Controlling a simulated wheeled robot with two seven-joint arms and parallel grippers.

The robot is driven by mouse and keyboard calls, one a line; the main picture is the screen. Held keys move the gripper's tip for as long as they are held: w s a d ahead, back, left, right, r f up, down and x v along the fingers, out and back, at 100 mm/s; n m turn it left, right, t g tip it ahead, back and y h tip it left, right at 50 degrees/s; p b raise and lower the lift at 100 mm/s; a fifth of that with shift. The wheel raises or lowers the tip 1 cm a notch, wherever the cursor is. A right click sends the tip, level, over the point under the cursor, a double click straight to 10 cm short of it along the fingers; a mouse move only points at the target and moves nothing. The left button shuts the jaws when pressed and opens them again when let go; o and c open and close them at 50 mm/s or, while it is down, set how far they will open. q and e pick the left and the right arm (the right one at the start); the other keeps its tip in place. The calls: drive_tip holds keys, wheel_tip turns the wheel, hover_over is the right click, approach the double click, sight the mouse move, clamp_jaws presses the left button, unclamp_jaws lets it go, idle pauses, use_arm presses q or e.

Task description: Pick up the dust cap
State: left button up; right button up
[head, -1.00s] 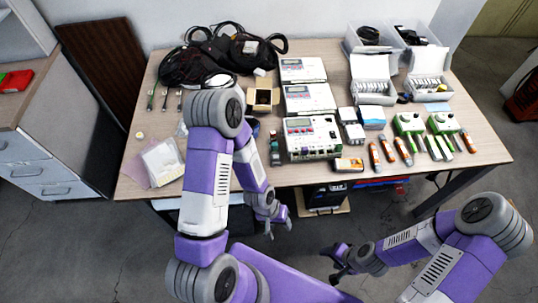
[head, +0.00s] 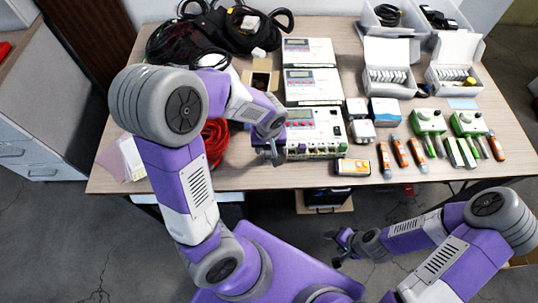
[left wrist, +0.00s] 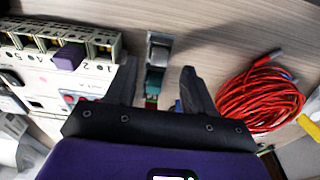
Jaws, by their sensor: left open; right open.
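My left gripper (head: 271,155) is open just above the table's front part, left of the lowest white device (head: 316,127). In the left wrist view its two dark fingers (left wrist: 158,82) stand apart. Between them on the table lies a small grey and teal piece (left wrist: 157,56), with green, red and blue bits near the gripper body. I cannot tell for sure which piece is the dust cap. A purple block (left wrist: 68,57) sits in the device's row of sockets. My right gripper (head: 341,246) is open and empty in front of the table, below its edge.
A coiled red cable (left wrist: 258,97) lies beside the left gripper. Several orange tools, green boxes (head: 428,121) and white cartons (head: 388,66) fill the right side. An open brown box (head: 261,79) is behind.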

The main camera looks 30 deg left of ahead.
sight(268, 153)
use_arm(q)
drive_tip(key=f, duration=0.2)
drive_tip(key=f+b, duration=0.1)
drive_tip(key=shift+w+a+f, duration=0.15)
drive_tip(key=shift+w+f, duration=0.15)
drive_tip(key=shift+f, duration=0.1)
drive_tip(key=shift+r, duration=0.1)
clamp_jaws()
